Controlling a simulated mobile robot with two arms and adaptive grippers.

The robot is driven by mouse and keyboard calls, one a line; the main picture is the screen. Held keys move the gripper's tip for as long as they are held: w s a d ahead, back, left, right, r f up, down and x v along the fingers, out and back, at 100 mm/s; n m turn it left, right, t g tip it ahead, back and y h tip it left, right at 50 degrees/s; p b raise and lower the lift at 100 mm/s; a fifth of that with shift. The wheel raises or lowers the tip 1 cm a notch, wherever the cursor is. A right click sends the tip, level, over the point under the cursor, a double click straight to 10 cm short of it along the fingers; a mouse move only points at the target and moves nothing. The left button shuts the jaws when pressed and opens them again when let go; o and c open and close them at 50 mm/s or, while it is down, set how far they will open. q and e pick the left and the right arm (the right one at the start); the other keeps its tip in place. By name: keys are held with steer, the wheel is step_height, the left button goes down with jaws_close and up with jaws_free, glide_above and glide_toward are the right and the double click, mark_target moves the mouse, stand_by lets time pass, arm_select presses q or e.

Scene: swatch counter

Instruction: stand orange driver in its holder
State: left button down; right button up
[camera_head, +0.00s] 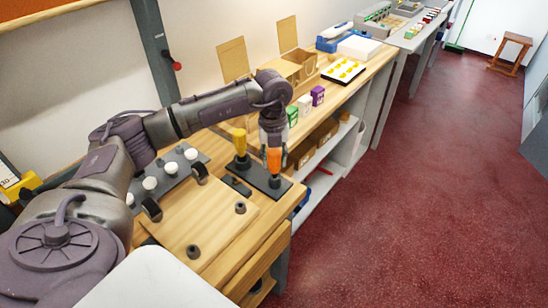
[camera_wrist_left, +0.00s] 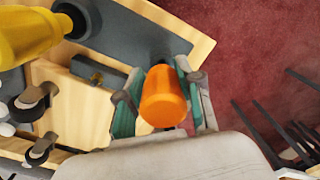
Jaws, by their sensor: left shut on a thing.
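The orange driver (camera_head: 274,160) is upright, handle up, at the right end of its dark holder plate (camera_head: 254,174). My left gripper (camera_head: 271,146) is shut on its handle from above. In the left wrist view the orange handle (camera_wrist_left: 163,100) sits between the fingers of my left gripper (camera_wrist_left: 162,95), over the dark holder plate (camera_wrist_left: 118,22). The driver's lower end meets a dark collar; I cannot tell how deep it sits. A yellow driver (camera_head: 239,141) stands in the other place of the holder. My right gripper is not in view.
A wooden board (camera_head: 200,222) with dark knobs lies in front. A grey rack with white balls (camera_head: 171,168) is to the left. Small coloured boxes (camera_head: 305,105) stand behind. The counter's right edge drops to a red floor (camera_head: 400,220).

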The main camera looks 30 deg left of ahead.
arm_select(q)
steer(key=shift+f+b, duration=0.35)
steer(key=shift+f, duration=0.25)
steer(key=shift+c, duration=1.7)
jaws_free()
steer(key=shift+r, duration=0.1)
steer(key=shift+r+p, duration=2.15)
steer(key=shift+r, duration=0.8)
